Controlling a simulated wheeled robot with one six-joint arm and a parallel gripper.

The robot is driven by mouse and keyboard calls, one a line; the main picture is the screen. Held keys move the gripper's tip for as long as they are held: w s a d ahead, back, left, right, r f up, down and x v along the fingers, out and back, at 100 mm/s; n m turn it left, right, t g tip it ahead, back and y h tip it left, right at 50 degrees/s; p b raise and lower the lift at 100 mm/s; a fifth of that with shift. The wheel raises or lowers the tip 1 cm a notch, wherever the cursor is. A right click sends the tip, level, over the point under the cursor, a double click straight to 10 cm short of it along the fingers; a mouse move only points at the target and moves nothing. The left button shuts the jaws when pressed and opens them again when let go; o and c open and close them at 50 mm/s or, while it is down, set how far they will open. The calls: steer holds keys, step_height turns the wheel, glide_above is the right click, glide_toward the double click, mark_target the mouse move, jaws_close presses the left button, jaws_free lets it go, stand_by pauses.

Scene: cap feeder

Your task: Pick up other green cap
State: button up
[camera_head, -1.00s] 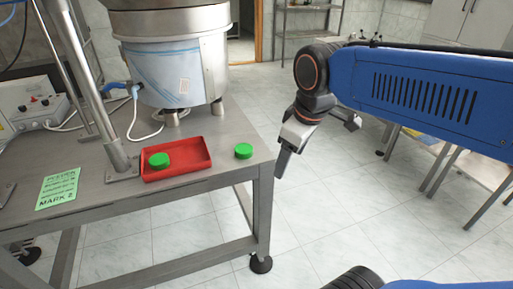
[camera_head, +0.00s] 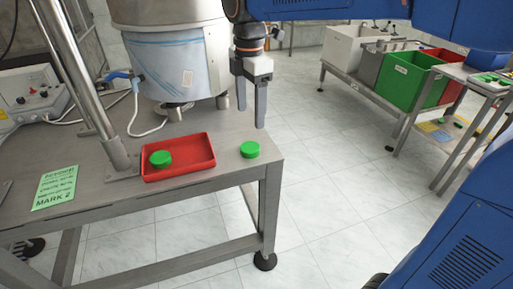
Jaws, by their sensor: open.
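One green cap (camera_head: 250,149) lies on the bare table top near its right corner. Another green cap (camera_head: 160,158) lies in the left part of the red tray (camera_head: 199,164). My gripper (camera_head: 251,108) points down with its fingers spread, open and empty. In the picture it is just above the cap at the table's corner, apart from it. How far off it is in depth is hard to tell.
The grey metal table (camera_head: 107,211) ends just right of the loose cap. A steel feeder bowl (camera_head: 175,62) stands behind the tray. A metal post (camera_head: 87,84) and a green paper sign (camera_head: 57,187) are at left. Bins, including a green one (camera_head: 407,82), stand at the back right.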

mark_target(251, 146)
step_height(251, 146, down, 12)
steer(key=shift+w+r, duration=0.15)
stand_by(0.5)
steer(key=c, duration=1.1)
